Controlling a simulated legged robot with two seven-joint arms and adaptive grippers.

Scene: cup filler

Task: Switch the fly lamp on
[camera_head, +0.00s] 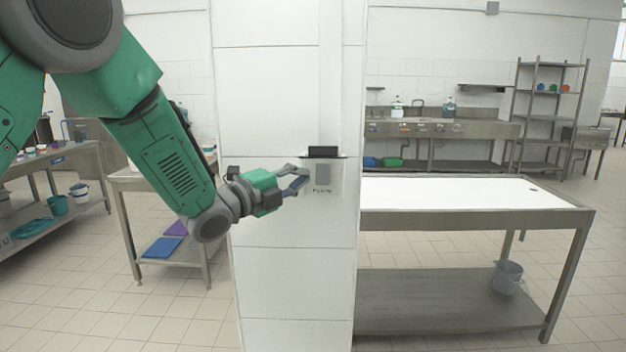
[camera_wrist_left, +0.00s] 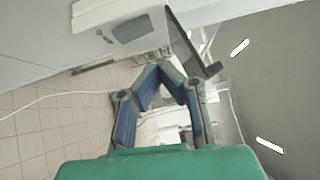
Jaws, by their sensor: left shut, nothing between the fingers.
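A pale switch box (camera_head: 335,187) is fixed to the white tiled pillar, with a grey rectangular switch (camera_head: 322,174) on its front, a small dark label beneath and a dark ledge on top. In the left wrist view the box (camera_wrist_left: 92,24) appears turned, its dark grey switch (camera_wrist_left: 133,30) facing out beyond the fingers. My left gripper (camera_head: 305,175) is just left of the switch, shut and empty; its blue fingers (camera_wrist_left: 163,68) meet in the left wrist view. I cannot tell whether a fingertip touches the box. A lamp is not identifiable. My right gripper is out of view.
The white pillar (camera_head: 275,230) stands directly behind my left gripper. A smaller table (camera_head: 130,182) stands left of the pillar. Tiled floor is open in front.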

